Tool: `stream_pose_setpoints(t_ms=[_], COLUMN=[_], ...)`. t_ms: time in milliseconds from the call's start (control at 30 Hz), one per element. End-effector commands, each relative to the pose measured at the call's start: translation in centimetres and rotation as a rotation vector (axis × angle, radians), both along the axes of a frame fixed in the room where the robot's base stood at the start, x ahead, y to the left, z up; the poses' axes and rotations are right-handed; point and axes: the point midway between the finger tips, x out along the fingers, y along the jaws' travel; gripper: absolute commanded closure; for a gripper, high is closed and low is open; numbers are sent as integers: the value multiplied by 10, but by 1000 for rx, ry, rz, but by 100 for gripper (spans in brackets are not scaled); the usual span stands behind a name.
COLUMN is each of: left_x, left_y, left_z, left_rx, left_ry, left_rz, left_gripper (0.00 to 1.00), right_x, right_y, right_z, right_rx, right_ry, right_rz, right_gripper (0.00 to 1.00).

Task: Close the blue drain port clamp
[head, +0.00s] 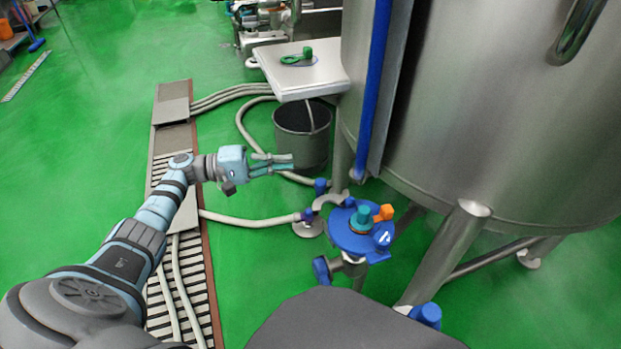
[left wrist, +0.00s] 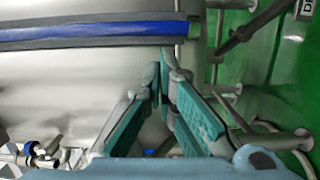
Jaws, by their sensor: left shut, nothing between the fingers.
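Below the big steel tank in the head view is a round blue fitting (head: 347,237) with a teal knob, an orange knob and a blue knob on top. A silver curved piece (head: 329,200) is just behind it, beside the blue end of a hose. I cannot tell for sure which blue part is the drain port clamp, or how far it is open. My left gripper (head: 288,163) is shut and empty, up and to the left of the fitting and apart from it. In the left wrist view its teal fingers (left wrist: 162,70) meet at the tips. My right gripper is not in view.
The steel tank (head: 510,120) and its leg (head: 447,250) fill the right side. A grey bucket (head: 301,140) stands behind my gripper, with a white-topped stand (head: 300,72) beyond. A hose (head: 250,221) crosses the floor from the drain grate (head: 158,135).

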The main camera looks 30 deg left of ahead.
Motion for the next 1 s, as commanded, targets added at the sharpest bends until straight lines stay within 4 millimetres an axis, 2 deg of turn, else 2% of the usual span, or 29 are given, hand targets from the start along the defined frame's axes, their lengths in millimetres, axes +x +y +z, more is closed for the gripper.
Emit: stream_pose_setpoints(t_ms=[333,500,600,1000], left_x=[45,18,10,7], left_y=[-61,-69,-72,-73], left_z=[-1,-1,-1,-1], left_rx=[-3,4,2,1], left_ry=[-1,4,4,4], left_rz=[0,2,2,3], left_gripper=[100,100,100,100], right_x=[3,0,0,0], right_y=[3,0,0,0], right_z=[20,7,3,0], right_rx=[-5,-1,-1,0], right_ry=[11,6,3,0], right_rz=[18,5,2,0], right_gripper=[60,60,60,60])
